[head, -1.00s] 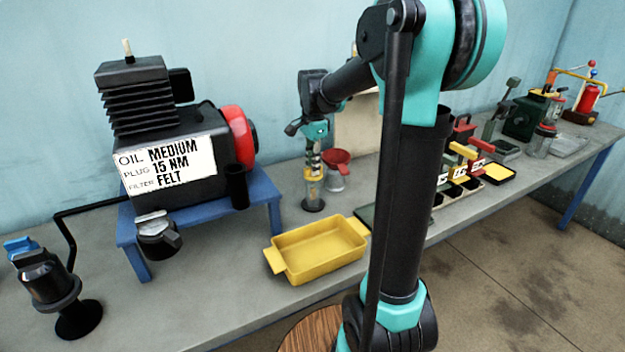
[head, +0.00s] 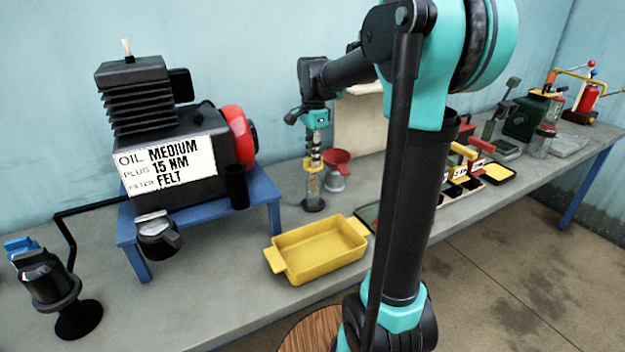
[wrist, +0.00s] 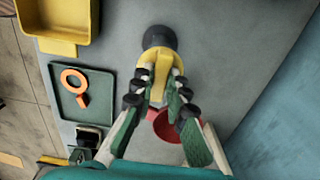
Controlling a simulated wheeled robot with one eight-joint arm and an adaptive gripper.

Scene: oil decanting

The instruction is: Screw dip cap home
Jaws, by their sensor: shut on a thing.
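My gripper (head: 314,158) points straight down over a small amber and yellow vessel (head: 312,187) on a dark round foot. In the wrist view my gripper (wrist: 158,84) is shut on a yellow part, seemingly the dip cap (wrist: 159,62), with a finger on each side. The dark round foot (wrist: 159,37) shows just past it. The fingers hide part of the yellow piece, and I cannot tell how its thread sits.
A red funnel (head: 336,160) stands close on the right of my gripper. A yellow tray (head: 318,250) lies in front. The black machine (head: 180,150) on a blue stand is at left. In the wrist view an orange ring-shaped tool (wrist: 74,84) lies on a green tray.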

